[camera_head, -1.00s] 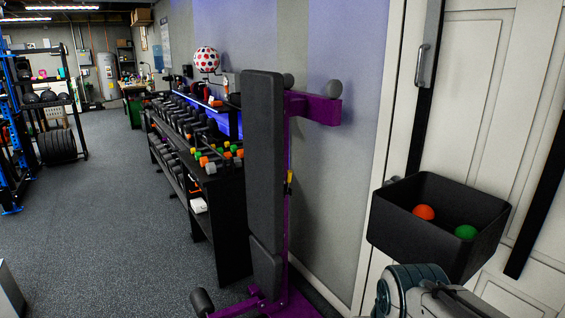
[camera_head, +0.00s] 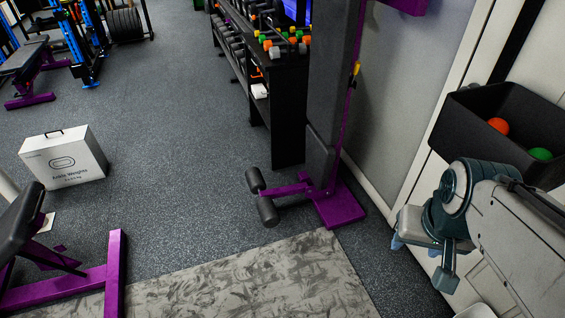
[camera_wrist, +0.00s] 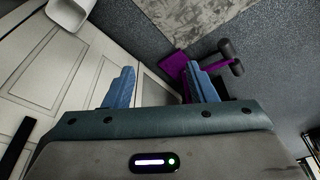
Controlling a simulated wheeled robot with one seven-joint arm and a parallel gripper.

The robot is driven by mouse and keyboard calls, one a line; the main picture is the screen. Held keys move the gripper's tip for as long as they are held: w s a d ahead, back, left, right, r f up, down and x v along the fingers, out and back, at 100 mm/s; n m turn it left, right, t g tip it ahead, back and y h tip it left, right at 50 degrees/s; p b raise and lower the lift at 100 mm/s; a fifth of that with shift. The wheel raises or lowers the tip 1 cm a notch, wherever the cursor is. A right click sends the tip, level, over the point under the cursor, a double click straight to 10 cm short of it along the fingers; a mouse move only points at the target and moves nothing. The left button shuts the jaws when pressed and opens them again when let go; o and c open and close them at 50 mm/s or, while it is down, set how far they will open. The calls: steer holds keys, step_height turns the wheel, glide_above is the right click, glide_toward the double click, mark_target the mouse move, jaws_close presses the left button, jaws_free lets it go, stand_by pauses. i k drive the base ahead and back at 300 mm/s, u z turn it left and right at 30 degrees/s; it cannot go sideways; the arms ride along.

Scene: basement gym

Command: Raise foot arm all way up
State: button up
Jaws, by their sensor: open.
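The foot arm (camera_head: 288,190) is a short purple bar with two black foam rollers, low at the foot of an upright black-padded bench (camera_head: 328,105). It points left, close to the floor. In the wrist view the foot arm (camera_wrist: 218,65) shows at upper right, beyond the right finger, which covers part of it. My gripper (camera_wrist: 162,88) is open and empty, its two blue fingers wide apart. In the head view my arm is at the right, apart from the foot arm. The fingers are only partly visible there.
A grey patterned mat (camera_head: 255,285) lies in front of the bench. A black bin (camera_head: 500,125) with balls hangs on the right wall. A dumbbell rack (camera_head: 285,100) stands behind the bench. A white box (camera_head: 65,157) and another bench (camera_head: 110,275) are left. Floor between is clear.

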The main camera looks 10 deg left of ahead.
mark_target(270, 217)
steer(key=u, duration=0.15)
steer(key=i, duration=2.25)
steer(key=z, duration=0.15)
